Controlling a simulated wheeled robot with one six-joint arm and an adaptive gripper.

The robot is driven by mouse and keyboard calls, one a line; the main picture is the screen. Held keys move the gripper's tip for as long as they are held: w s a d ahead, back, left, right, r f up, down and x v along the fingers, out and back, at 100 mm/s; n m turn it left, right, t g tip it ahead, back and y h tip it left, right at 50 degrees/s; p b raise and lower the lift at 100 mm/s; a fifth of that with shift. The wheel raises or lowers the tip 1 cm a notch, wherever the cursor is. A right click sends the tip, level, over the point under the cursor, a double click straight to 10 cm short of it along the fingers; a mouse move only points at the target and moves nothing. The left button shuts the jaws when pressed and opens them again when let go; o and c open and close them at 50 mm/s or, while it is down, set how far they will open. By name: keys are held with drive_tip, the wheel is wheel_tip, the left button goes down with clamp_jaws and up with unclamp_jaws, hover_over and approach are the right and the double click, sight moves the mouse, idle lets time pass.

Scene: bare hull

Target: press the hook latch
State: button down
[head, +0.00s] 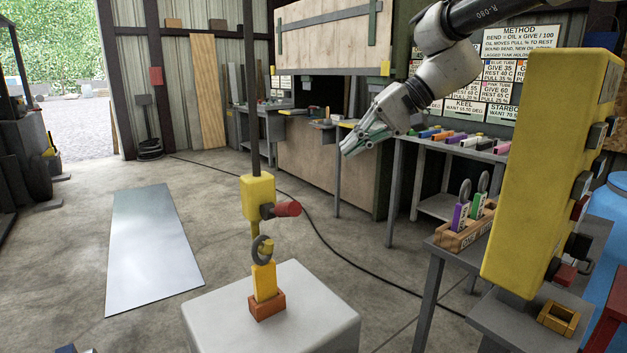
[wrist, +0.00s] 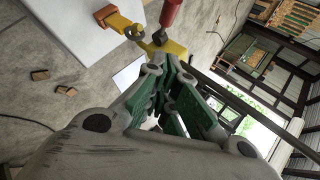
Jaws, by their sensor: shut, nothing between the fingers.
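A yellow hook block (head: 257,197) hangs from a dark vertical rod. A red-tipped lever, which I take to be the latch (head: 288,209), sticks out from its right side. A small yellow hook (head: 267,244) below it meets the grey ring (head: 261,252) of a yellow-orange piece (head: 264,280). That piece stands upright in an orange-brown base. My gripper (head: 352,146) is shut and empty, up and right of the latch and apart from it. In the wrist view, the red latch (wrist: 171,12) and yellow hook (wrist: 165,48) lie beyond my green-padded fingers (wrist: 172,92).
A pale pedestal (head: 310,313) bears the base. A large yellow control box (head: 548,170) with buttons stands close at right. A grey bench beside it holds a wooden rack (head: 466,235) with tagged pieces. The floor left of the pedestal is open, with a metal sheet (head: 150,245).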

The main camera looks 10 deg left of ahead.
sight(283, 210)
drive_tip(key=s+x, duration=0.2)
drive_tip(key=x, duration=1)
drive_tip(key=shift+s+f, duration=0.3)
drive_tip(key=shift+s, duration=0.15)
drive_tip(key=shift+d, duration=0.1)
drive_tip(key=shift+d+f+y, duration=0.15)
drive_tip(key=shift+f+y, duration=0.15)
